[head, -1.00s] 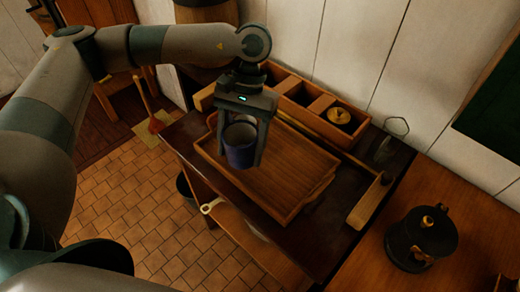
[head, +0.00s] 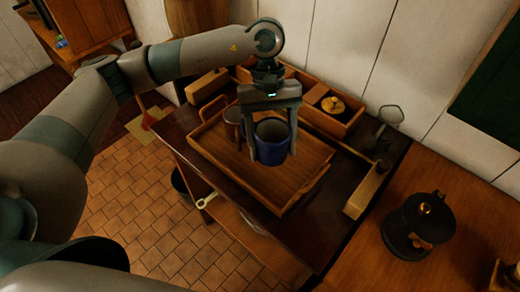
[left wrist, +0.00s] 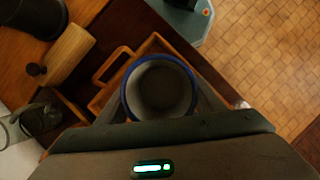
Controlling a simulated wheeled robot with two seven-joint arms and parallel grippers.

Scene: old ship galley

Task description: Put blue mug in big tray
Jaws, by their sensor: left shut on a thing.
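The blue mug (head: 271,146) has a pale inside and is upright between the fingers of my left gripper (head: 270,143), which is shut on it. In the left wrist view the mug (left wrist: 160,88) shows from above with its blue rim. The big tray (head: 218,150) is a wooden tray with handles, lying on a dark worktop. The mug is over the tray's middle in the head view. I cannot tell whether its bottom touches the tray. My right gripper is not in view.
A wooden box with compartments (head: 312,98) stands behind the tray, with a brass-knobbed item in it. A glass vessel (head: 390,118) and a wooden block (head: 366,192) are at the right. A dark pot (head: 420,226) stands on the right-hand counter.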

